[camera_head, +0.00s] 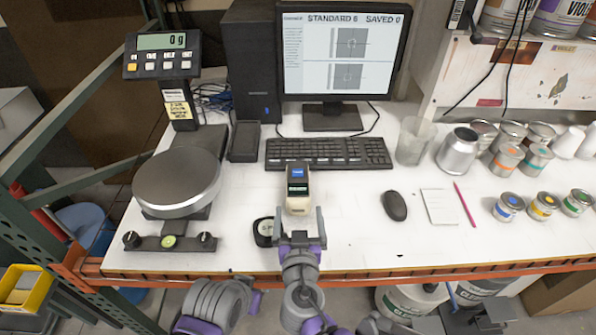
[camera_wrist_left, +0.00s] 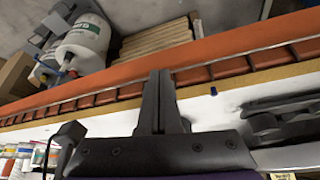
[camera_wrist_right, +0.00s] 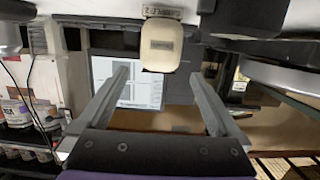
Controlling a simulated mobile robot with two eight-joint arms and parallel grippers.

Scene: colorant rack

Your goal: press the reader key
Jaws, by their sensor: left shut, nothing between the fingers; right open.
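The reader (camera_head: 298,203), a cream handheld device with a dark face and small blue screen (camera_head: 297,172), stands in front of the keyboard. Its key cannot be picked out clearly. My right gripper (camera_head: 301,215) is open, just on the near side of the reader, its fingers spread to either side. In the right wrist view the reader's cream body (camera_wrist_right: 161,50) shows beyond and between the open fingertips (camera_wrist_right: 162,75); contact cannot be told. My left gripper (camera_wrist_left: 160,78) is shut and empty in the left wrist view, near the table's front edge.
A black round item (camera_head: 264,231) lies left of my right gripper. The scale (camera_head: 177,182) stands left, keyboard (camera_head: 328,153) behind, mouse (camera_head: 395,205) right. Cans (camera_head: 509,207) stand farther right. The monitor (camera_head: 340,50) reads "STANDARD 6 SAVED 0".

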